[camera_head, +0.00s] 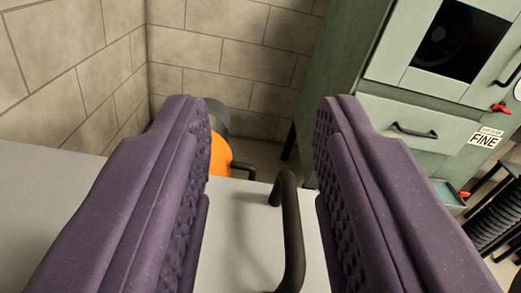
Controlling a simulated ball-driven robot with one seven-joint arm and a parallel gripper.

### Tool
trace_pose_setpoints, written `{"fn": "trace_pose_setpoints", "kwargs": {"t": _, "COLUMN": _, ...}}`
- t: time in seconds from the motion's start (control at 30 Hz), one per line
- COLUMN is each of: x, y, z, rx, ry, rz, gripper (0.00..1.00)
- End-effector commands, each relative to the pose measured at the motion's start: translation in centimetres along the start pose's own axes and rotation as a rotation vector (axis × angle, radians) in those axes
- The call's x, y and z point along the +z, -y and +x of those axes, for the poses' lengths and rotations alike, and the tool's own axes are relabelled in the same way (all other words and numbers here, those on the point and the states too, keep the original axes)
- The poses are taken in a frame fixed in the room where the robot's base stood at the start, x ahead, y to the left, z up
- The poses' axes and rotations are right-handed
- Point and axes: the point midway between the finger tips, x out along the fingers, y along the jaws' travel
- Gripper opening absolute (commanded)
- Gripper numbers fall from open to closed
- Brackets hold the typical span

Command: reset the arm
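My gripper (262,115) shows as two purple textured fingers, one on each side of the view. They stand wide apart, with nothing held between them. A black bar handle (292,230) on a light grey surface (245,225) shows in the gap between the fingers, nearer the right finger. I cannot tell how far it is from the fingers. No other part of my arm is in view.
An orange object (220,155) with a grey band shows behind the left finger, partly hidden. A green cabinet (345,75) with a dark window, drawer and red latches stands at right. Black ribbed items (495,222) are at the right edge. Tiled walls (200,55) form a corner behind.

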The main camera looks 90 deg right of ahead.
Motion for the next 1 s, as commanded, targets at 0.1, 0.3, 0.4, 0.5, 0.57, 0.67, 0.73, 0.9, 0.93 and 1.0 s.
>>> {"fn": "trace_pose_setpoints", "kwargs": {"t": 0.1, "x": -0.2, "y": 0.0, "z": -1.7, "rx": -0.001, "ry": -0.001, "rz": 0.001, "gripper": 0.38}}
{"fn": "trace_pose_setpoints", "kwargs": {"t": 0.3, "x": 0.0, "y": 0.0, "z": -2.5, "rx": 0.001, "ry": -0.001, "rz": 0.001, "gripper": 0.38}}
{"fn": "trace_pose_setpoints", "kwargs": {"t": 0.4, "x": 0.0, "y": 0.0, "z": -2.5, "rx": 0.001, "ry": -0.001, "rz": 0.0, "gripper": 0.38}}
{"fn": "trace_pose_setpoints", "kwargs": {"t": 0.5, "x": 0.0, "y": 0.0, "z": -2.4, "rx": 0.001, "ry": -0.001, "rz": 0.0, "gripper": 0.38}}
{"fn": "trace_pose_setpoints", "kwargs": {"t": 0.57, "x": 0.0, "y": 0.0, "z": -2.4, "rx": 0.001, "ry": -0.001, "rz": 0.0, "gripper": 0.38}}
{"fn": "trace_pose_setpoints", "kwargs": {"t": 0.67, "x": -0.1, "y": 0.0, "z": -2.2, "rx": 0.003, "ry": 0.016, "rz": -0.006, "gripper": 0.38}}
{"fn": "trace_pose_setpoints", "kwargs": {"t": 0.73, "x": -0.6, "y": 0.0, "z": -1.7, "rx": 0.007, "ry": 0.083, "rz": -0.032, "gripper": 0.38}}
{"fn": "trace_pose_setpoints", "kwargs": {"t": 0.9, "x": -4.5, "y": 0.0, "z": 1.2, "rx": -0.077, "ry": 0.497, "rz": -0.173, "gripper": 0.38}}
{"fn": "trace_pose_setpoints", "kwargs": {"t": 0.93, "x": -5.8, "y": 0.0, "z": 1.7, "rx": -0.126, "ry": 0.586, "rz": -0.194, "gripper": 0.38}}
{"fn": "trace_pose_setpoints", "kwargs": {"t": 1.0, "x": -9.7, "y": -0.2, "z": 2.7, "rx": -0.289, "ry": 0.762, "rz": -0.224, "gripper": 0.38}}
